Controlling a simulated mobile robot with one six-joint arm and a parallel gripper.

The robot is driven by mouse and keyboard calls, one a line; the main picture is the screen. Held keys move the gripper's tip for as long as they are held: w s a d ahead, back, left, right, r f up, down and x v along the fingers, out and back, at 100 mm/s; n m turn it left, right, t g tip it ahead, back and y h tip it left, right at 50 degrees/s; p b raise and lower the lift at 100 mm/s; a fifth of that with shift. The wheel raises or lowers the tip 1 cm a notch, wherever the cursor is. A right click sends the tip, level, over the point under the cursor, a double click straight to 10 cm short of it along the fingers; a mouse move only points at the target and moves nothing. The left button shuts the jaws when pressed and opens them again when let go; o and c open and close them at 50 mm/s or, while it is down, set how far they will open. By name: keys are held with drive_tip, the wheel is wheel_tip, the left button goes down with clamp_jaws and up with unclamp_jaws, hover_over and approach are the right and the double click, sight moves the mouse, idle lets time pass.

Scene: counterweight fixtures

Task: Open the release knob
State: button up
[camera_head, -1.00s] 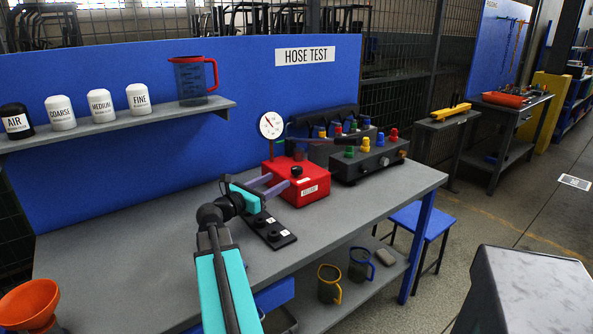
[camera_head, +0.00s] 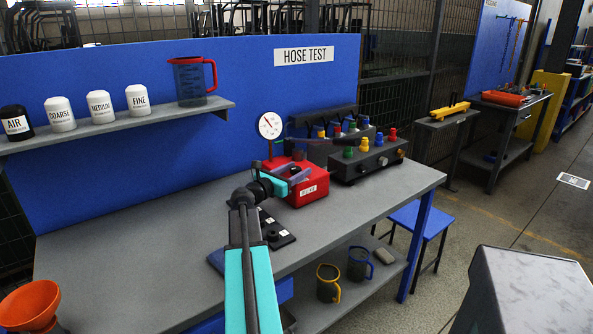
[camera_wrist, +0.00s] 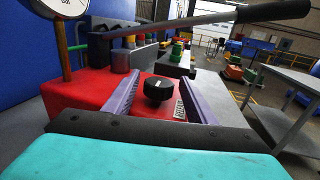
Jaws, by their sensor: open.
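The release knob (camera_wrist: 158,88) is a black round knob on top of the red pump box (camera_wrist: 80,98). In the wrist view it sits between the two purple fingers of my gripper (camera_wrist: 157,92), with a gap on each side. My gripper is open and holds nothing. In the head view my gripper (camera_head: 296,174) is over the top of the red box (camera_head: 318,190), and the knob there is mostly hidden by it. The box carries a white label on its front, partly hidden by a finger in the wrist view.
A long lever handle (camera_wrist: 225,19) crosses above the box. A pressure gauge (camera_head: 270,125) stands at its back left. A grey manifold (camera_head: 368,161) with coloured caps is to the right. A black plate with knobs (camera_head: 274,232) lies in front. The bench's left part is clear.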

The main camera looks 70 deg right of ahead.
drive_tip(key=shift+c, duration=0.5)
drive_tip(key=c, duration=0.9)
drive_tip(key=shift+s+d, duration=0.1)
drive_tip(key=shift+d, duration=0.05)
drive_tip(key=shift+c, duration=0.3)
